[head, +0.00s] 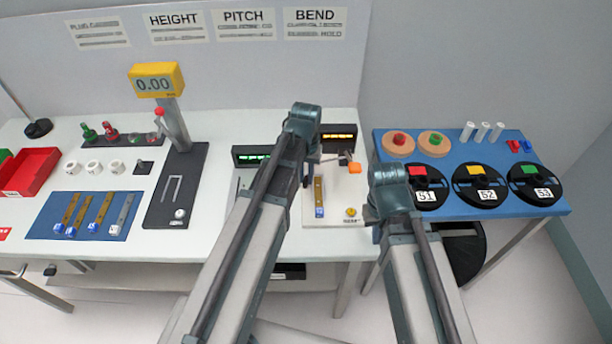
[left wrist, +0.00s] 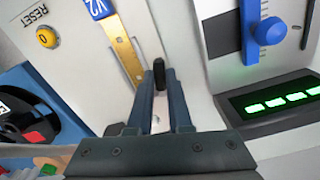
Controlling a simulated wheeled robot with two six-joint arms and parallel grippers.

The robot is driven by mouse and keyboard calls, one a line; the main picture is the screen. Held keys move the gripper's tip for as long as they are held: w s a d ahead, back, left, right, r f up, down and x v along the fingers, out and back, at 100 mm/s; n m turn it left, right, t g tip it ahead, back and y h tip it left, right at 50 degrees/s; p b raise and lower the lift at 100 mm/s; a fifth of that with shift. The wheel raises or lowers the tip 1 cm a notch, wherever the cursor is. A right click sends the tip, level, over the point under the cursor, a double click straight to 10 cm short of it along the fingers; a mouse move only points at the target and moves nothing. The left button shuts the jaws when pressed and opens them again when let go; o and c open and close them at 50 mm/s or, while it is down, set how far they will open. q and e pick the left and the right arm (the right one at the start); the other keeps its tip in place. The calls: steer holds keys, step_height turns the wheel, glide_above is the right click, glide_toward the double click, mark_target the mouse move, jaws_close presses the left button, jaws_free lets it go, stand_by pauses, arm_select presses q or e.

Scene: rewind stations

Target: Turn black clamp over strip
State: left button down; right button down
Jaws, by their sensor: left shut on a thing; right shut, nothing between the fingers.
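A brass strip (head: 319,192) with a blue tag lies on the pale bend station plate. In the left wrist view the strip (left wrist: 125,50) runs toward my fingers, its tag marked V2. The black clamp (left wrist: 159,74) is a short dark bar between the fingertips of my left gripper (left wrist: 160,82), which is shut on it. The clamp appears beside the strip rather than across it; its pivot is hidden by the fingers. In the head view my left gripper (head: 307,178) is mostly hidden by its arm. My right gripper (head: 377,232) is shut and empty near the plate's right edge.
A yellow reset button (head: 350,212) and an orange knob (head: 354,168) are on the bend station. A station with a green display (head: 252,156) and blue slider (left wrist: 268,31) stands beside it. A blue table (head: 545,208) with black reels (head: 483,199) stands at right.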

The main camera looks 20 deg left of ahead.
arm_select(q)
steer(key=m, duration=1)
steer(key=shift+m, duration=2.4)
steer(key=c, duration=0.8)
jaws_free()
steer(key=shift+c, duration=0.2)
